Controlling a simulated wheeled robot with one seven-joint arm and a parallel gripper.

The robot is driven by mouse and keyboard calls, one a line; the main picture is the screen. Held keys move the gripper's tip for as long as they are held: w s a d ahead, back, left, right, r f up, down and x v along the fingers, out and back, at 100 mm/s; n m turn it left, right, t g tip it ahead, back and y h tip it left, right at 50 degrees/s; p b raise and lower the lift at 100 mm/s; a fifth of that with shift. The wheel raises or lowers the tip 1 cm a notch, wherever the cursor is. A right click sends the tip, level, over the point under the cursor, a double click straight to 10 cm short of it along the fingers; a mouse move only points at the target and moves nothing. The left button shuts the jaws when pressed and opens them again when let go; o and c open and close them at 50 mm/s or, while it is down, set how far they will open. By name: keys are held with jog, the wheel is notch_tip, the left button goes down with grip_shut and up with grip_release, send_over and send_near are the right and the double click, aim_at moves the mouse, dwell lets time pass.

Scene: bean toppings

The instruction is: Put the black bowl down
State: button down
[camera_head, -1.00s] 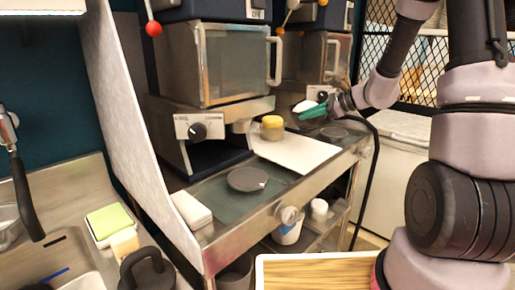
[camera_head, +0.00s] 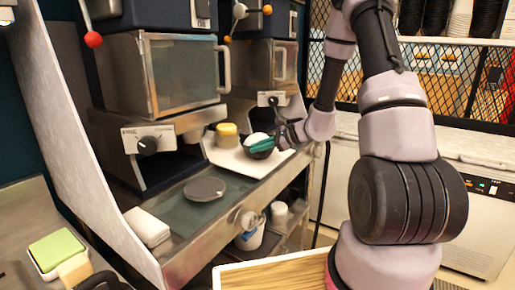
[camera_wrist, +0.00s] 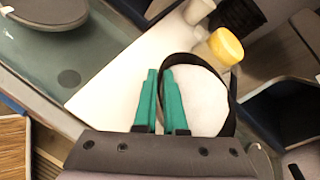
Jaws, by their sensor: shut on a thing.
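The black bowl (camera_head: 258,154), with a white filling, is at the right part of the white board (camera_head: 226,155) on the steel counter. My gripper (camera_head: 268,146) reaches it from the right. In the wrist view the teal fingertips (camera_wrist: 160,72) are close together at the bowl's left rim, shut on it. The dark rim of the bowl (camera_wrist: 233,105) shows around the white filling. The bowl looks about level. I cannot tell whether its underside touches the board.
A yellow round item (camera_head: 227,135) stands on the board behind the bowl. Coffee-machine-like appliances (camera_head: 178,75) stand behind.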

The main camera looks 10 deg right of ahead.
jog(key=c, duration=1)
grip_release()
jog(key=shift+f, duration=0.1)
jog(key=v, duration=1.1)
jog(key=s+a+r+n+g+h, duration=0.3)
jog(key=s+a+r+n+g, duration=0.15)
jog(key=s+r+n, duration=0.5)
jog(key=s+d+r+n+t+h, duration=0.3)
jog(key=s+r+n+t+h, duration=0.1)
jog(key=s+r, duration=0.7)
jog(key=shift+s+r+n+t+h, duration=0.2)
jog(key=shift+s+n+t+h, duration=0.15)
jog(key=shift+s+n+h, duration=0.45)
